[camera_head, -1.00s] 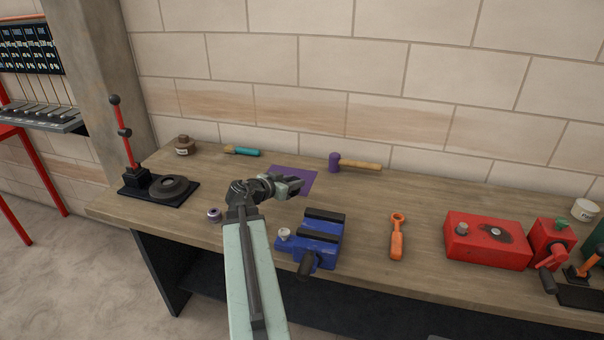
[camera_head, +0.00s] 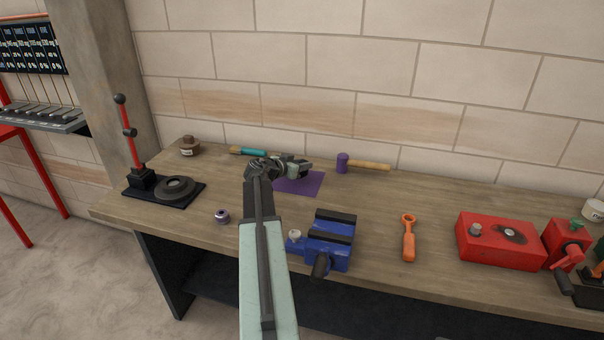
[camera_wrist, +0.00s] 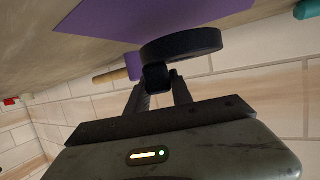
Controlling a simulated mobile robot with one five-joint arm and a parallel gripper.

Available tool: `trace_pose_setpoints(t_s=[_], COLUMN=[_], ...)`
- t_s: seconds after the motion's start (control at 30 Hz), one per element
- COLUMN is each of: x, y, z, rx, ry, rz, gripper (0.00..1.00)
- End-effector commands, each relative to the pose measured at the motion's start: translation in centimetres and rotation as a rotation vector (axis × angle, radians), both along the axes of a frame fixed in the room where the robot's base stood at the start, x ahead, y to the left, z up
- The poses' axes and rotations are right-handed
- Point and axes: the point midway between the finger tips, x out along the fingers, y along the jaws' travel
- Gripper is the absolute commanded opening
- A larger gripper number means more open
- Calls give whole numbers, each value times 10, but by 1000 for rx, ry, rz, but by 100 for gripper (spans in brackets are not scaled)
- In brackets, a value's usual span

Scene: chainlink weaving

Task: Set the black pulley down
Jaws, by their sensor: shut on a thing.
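The black pulley (camera_wrist: 185,45) shows in the wrist view as a dark, thin disc, seen nearly edge-on. My gripper (camera_wrist: 160,82) is shut on it, on a small dark block at its near side. The purple mat (camera_wrist: 125,18) is beyond the pulley in that view, with the pulley apart from it as far as I can tell. In the head view my gripper (camera_head: 293,169) is over the back part of the purple mat (camera_head: 300,186). I cannot make out the pulley clearly there.
The purple-headed mallet (camera_head: 343,163) and teal-handled tool (camera_head: 250,151) lie behind the mat. An orange wrench (camera_head: 409,238) and red box (camera_head: 500,240) are right; a black-based press (camera_head: 140,182) is left.

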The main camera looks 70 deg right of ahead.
Motion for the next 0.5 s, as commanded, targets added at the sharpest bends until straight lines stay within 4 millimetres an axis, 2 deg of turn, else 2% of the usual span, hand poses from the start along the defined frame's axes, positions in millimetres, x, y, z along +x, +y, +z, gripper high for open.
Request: trace_pose_setpoints(t_s=[0.03,0.13,0.5], x=[-2,-7,-11], y=[0,-1,-2], z=[-20,-37,-37], rx=[0,0,0], ry=[0,0,0], rz=[-3,-9,-14], gripper=[0,0,0])
